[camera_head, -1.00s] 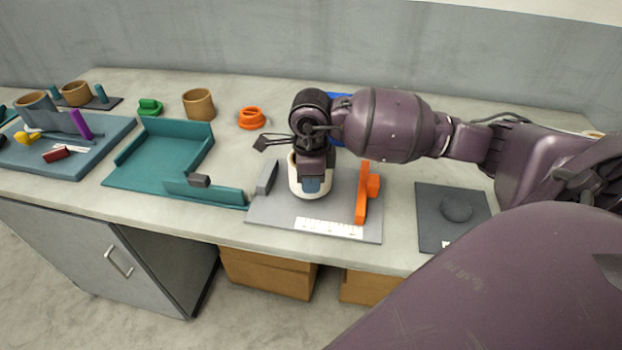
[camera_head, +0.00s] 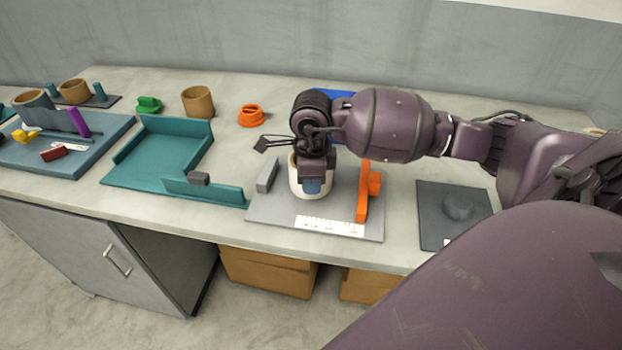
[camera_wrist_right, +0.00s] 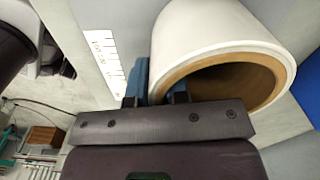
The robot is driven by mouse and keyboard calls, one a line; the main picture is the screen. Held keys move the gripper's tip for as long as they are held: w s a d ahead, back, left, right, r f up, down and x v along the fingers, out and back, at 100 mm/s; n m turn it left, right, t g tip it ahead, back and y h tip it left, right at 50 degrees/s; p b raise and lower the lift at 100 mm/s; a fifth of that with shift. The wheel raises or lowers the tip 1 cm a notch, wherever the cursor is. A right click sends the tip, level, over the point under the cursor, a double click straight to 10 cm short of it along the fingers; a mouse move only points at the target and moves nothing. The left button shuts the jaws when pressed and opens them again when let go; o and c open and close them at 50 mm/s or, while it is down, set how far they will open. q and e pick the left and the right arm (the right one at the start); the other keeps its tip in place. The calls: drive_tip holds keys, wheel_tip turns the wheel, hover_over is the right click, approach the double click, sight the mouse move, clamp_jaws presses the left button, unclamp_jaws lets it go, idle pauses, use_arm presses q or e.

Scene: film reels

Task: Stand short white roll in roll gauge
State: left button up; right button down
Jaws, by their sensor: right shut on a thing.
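The short white roll (camera_head: 298,183) stands upright on the roll gauge, a grey plate (camera_head: 272,212) with a white scale strip, a grey block at its left and an orange stop (camera_head: 363,195) at its right. My right gripper (camera_head: 313,186) is over the roll, shut on its wall. The right wrist view shows the roll's white outside and brown inner core (camera_wrist_right: 215,75), with the blue fingertips (camera_wrist_right: 158,88) at its near edge. The roll's upper part is partly hidden by the gripper in the head view. My left gripper is not in view.
A teal tray (camera_head: 128,171) lies left of the gauge. A dark grey plate with a round bump (camera_head: 458,207) lies to the right. Behind are a brown ring (camera_head: 198,102), an orange piece (camera_head: 251,116) and a green piece (camera_head: 149,105). A blue-grey board (camera_head: 40,160) holds small parts at far left.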

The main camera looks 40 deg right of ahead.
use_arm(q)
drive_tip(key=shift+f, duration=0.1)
use_arm(e)
drive_tip(key=c, duration=1.4)
unclamp_jaws()
drive_tip(key=shift+r+p, duration=1.35)
drive_tip(key=shift+r, duration=1.5)
drive_tip(key=shift+r+p, duration=1.25)
drive_tip(key=shift+r, duration=1.4)
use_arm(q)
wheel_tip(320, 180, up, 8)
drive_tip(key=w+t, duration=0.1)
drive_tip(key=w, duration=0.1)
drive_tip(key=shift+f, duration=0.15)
